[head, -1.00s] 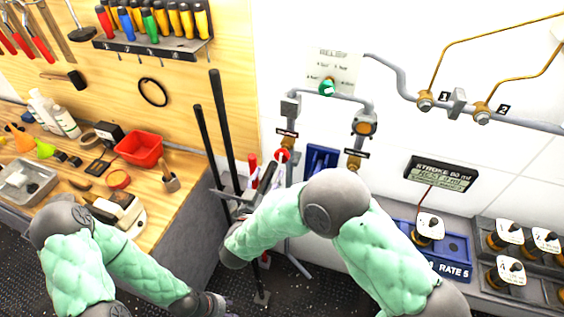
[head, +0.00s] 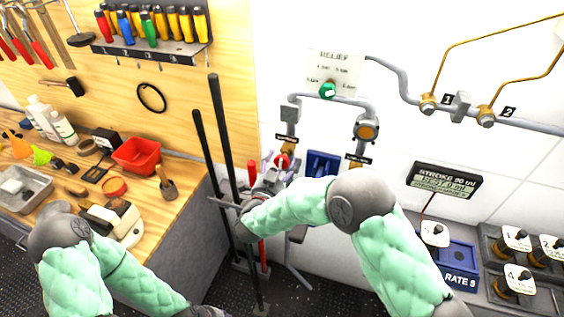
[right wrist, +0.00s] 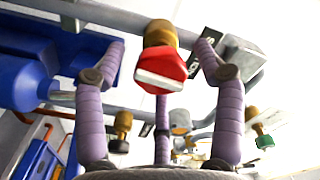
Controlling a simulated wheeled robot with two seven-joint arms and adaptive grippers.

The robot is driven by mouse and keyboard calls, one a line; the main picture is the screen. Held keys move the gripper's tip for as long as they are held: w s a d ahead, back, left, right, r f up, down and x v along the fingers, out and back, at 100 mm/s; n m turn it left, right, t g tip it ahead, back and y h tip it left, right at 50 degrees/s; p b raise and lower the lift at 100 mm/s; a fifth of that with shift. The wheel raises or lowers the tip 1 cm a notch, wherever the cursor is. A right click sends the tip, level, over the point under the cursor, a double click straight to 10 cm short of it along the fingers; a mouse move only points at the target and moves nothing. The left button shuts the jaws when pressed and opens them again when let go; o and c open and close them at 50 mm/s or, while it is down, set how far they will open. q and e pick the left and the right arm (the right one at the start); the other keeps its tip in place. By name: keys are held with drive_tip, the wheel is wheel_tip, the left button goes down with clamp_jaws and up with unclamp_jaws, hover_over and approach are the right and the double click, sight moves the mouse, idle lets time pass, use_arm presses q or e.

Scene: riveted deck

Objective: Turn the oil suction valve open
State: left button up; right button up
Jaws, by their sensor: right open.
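A red valve handle (head: 282,160) sits on a brass fitting on the left pipe of the wall assembly. A small black label is just above it, too small to read. In the right wrist view the red handle (right wrist: 161,70) has a pale bar across its face. My right gripper (head: 272,173) is right by the handle in the head view. In the right wrist view its purple fingers (right wrist: 165,62) are open, spread on either side of the handle with visible gaps. My left gripper (head: 208,312) is barely in view at the bottom edge, its fingers cut off.
A green relief knob (head: 328,91) is above, on the same pipework. A second brass valve (head: 356,160) is to the right, partly behind my arm. Black bars (head: 222,130) stand left of my right gripper. A blue unit (head: 455,260) is at lower right.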

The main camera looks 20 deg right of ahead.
drive_tip(key=shift+x, duration=0.9)
drive_tip(key=c, duration=1.2)
drive_tip(key=shift+o, duration=0.2)
drive_tip(key=shift+n+p, duration=0.35)
drive_tip(key=shift+n, duration=0.35)
drive_tip(key=o, duration=1.2)
drive_tip(key=shift+c, duration=0.2)
drive_tip(key=shift+s, duration=0.1)
drive_tip(key=v, duration=1.2)
